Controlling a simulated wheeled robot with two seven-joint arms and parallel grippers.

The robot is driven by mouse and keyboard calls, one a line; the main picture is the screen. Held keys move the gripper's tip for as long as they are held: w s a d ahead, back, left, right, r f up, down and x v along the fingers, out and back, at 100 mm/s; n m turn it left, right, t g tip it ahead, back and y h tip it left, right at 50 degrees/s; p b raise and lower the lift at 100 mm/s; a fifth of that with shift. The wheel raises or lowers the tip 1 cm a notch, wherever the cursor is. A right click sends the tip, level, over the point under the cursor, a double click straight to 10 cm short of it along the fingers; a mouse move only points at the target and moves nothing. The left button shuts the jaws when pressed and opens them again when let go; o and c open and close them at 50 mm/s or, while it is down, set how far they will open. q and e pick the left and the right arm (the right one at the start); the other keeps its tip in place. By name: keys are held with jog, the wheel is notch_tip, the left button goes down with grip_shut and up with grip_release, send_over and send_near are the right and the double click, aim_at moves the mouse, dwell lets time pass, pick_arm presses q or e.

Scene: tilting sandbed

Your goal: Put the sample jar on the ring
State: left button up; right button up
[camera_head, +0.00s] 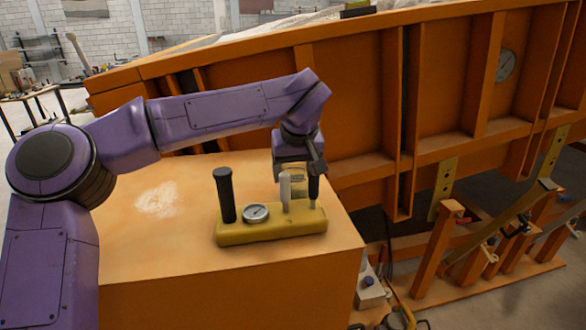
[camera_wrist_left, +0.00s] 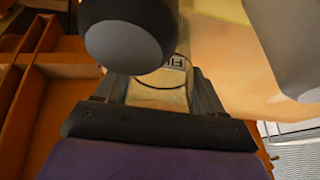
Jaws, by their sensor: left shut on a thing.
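My left gripper (camera_head: 297,172) hangs over the back right of the orange tabletop, behind the yellow block's right end. It is shut on the sample jar, a pale, sandy-coloured body (camera_wrist_left: 158,96) between the fingers in the left wrist view. A label with the letters "FI" and a dark curved line show at its far end. In the head view the jar is mostly hidden by the gripper and the upright pieces in front. My right gripper is not in view.
A yellow block (camera_head: 245,232) carries a black handle (camera_head: 225,195), a round gauge (camera_head: 256,212) and a pale upright cylinder (camera_head: 285,190). A whitish patch (camera_head: 157,200) lies on the orange tabletop (camera_head: 150,255), whose left part is clear. The large orange sandbed frame (camera_head: 350,80) rises behind.

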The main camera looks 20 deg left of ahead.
pick_arm(q)
jog(key=shift+s+a, duration=0.1)
jog(key=shift+s, duration=0.2)
jog(key=o, duration=1)
jog(key=shift+o, duration=0.2)
jog(key=shift+w+f, duration=0.1)
jog(key=shift+w, duration=0.05)
